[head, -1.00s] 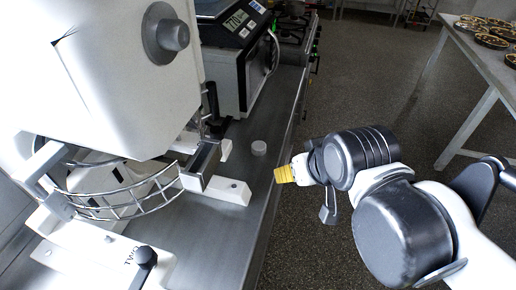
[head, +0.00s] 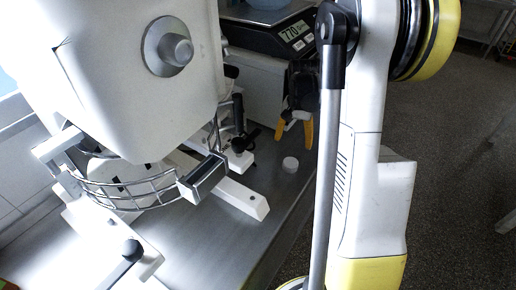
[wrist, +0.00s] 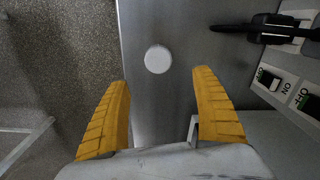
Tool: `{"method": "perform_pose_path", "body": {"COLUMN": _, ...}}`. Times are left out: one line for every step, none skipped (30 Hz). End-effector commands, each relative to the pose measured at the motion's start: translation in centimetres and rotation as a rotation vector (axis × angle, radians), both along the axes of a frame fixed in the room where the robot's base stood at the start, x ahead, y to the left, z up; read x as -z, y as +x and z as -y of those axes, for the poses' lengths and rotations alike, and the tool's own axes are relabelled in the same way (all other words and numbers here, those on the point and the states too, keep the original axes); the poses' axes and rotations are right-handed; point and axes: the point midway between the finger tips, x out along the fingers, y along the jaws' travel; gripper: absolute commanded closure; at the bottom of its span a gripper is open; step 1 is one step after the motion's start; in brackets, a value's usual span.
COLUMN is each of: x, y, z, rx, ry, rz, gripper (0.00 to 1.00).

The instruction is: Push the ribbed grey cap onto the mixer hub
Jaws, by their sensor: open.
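The cap (head: 290,164) is a small pale round disc lying on the steel counter, to the right of the mixer's white foot. It also shows in the wrist view (wrist: 158,59), where its ribs cannot be made out. The mixer hub (head: 174,50) is a round silver boss on the front of the white mixer head, with nothing on it. My gripper (head: 295,133) points down above the counter, beyond the cap in the head view. In the wrist view its yellow fingers (wrist: 162,80) are apart and empty, with the cap ahead between their lines.
The mixer's wire bowl guard (head: 125,190) and white foot (head: 240,198) stand left of the cap. A scale (head: 270,32) with a lit display is behind my gripper. A black-handled lever and ON/OFF switches (wrist: 285,90) are at right in the wrist view. The counter edge is near the cap.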

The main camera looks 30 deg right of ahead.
Motion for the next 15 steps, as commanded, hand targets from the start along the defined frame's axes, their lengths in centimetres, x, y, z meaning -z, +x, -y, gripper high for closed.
{"method": "perform_pose_path", "body": {"x": 0.6, "y": -0.1, "z": 0.7, "rx": 0.016, "ry": 0.004, "rz": -0.008, "gripper": 0.24}}
{"method": "perform_pose_path", "body": {"x": 0.9, "y": -0.1, "z": 0.9, "rx": 0.023, "ry": 0.007, "rz": -0.011, "gripper": 0.24}}
{"method": "perform_pose_path", "body": {"x": 1.2, "y": -0.1, "z": 1.0, "rx": 0.028, "ry": 0.009, "rz": -0.015, "gripper": 0.24}}
{"method": "perform_pose_path", "body": {"x": 1.4, "y": -0.2, "z": 1.1, "rx": 0.031, "ry": 0.010, "rz": -0.017, "gripper": 0.24}}
{"method": "perform_pose_path", "body": {"x": 1.7, "y": -0.2, "z": 1.1, "rx": 0.032, "ry": 0.011, "rz": -0.017, "gripper": 0.24}}
{"method": "perform_pose_path", "body": {"x": 2.1, "y": -0.2, "z": 1.1, "rx": 0.033, "ry": 0.011, "rz": -0.017, "gripper": 0.24}}
{"method": "perform_pose_path", "body": {"x": 2.5, "y": -0.2, "z": 1.1, "rx": 0.032, "ry": 0.011, "rz": -0.017, "gripper": 0.24}}
{"method": "perform_pose_path", "body": {"x": 3.0, "y": -0.2, "z": 1.1, "rx": 0.032, "ry": 0.011, "rz": -0.017, "gripper": 0.24}}
{"method": "perform_pose_path", "body": {"x": 3.6, "y": -0.2, "z": 1.1, "rx": 0.032, "ry": 0.011, "rz": -0.017, "gripper": 0.24}}
{"method": "perform_pose_path", "body": {"x": 4.2, "y": -0.2, "z": 1.1, "rx": 0.031, "ry": 0.010, "rz": -0.017, "gripper": 0.24}}
{"method": "perform_pose_path", "body": {"x": 4.7, "y": -0.2, "z": 1.1, "rx": 0.031, "ry": 0.010, "rz": -0.017, "gripper": 0.24}}
{"method": "perform_pose_path", "body": {"x": 5.5, "y": -0.2, "z": 1.1, "rx": 0.031, "ry": 0.010, "rz": -0.017, "gripper": 0.24}}
{"method": "perform_pose_path", "body": {"x": 5.9, "y": -0.2, "z": 1.1, "rx": 0.031, "ry": 0.010, "rz": -0.017, "gripper": 0.24}}
{"method": "perform_pose_path", "body": {"x": 6.3, "y": -0.2, "z": 1.0, "rx": 0.031, "ry": 0.010, "rz": -0.017, "gripper": 0.24}}
{"method": "perform_pose_path", "body": {"x": 6.7, "y": -0.2, "z": 1.0, "rx": 0.031, "ry": 0.010, "rz": -0.017, "gripper": 0.24}}
